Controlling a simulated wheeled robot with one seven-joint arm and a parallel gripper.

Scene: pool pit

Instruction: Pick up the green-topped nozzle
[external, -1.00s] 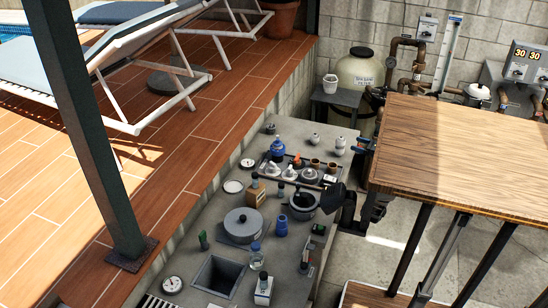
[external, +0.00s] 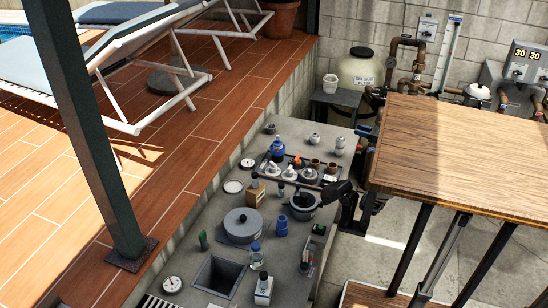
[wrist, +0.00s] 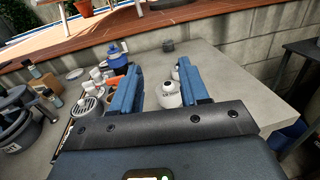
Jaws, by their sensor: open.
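In the wrist view my gripper (wrist: 155,64) is open, with its two blue fingers apart. A small, round, whitish nozzle-like piece (wrist: 169,96) with a darker top shows between the fingers, close to the right one. A second similar piece (wrist: 176,73) is partly hidden behind the right finger. I cannot make out a green top on either. In the external view two pale round pieces stand on the counter, one on the right (external: 340,146) and one left of it (external: 314,141). My gripper (external: 363,137) is small there, by the counter's right edge, and partly hidden.
The grey counter (external: 190,262) carries a blue jug (external: 278,150), a tray of fittings, a lidded pot (external: 242,222) and several bottles. A wooden table (external: 460,155) is at the right. A block wall (wrist: 255,60) stands behind the counter. The counter's far right area is fairly clear.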

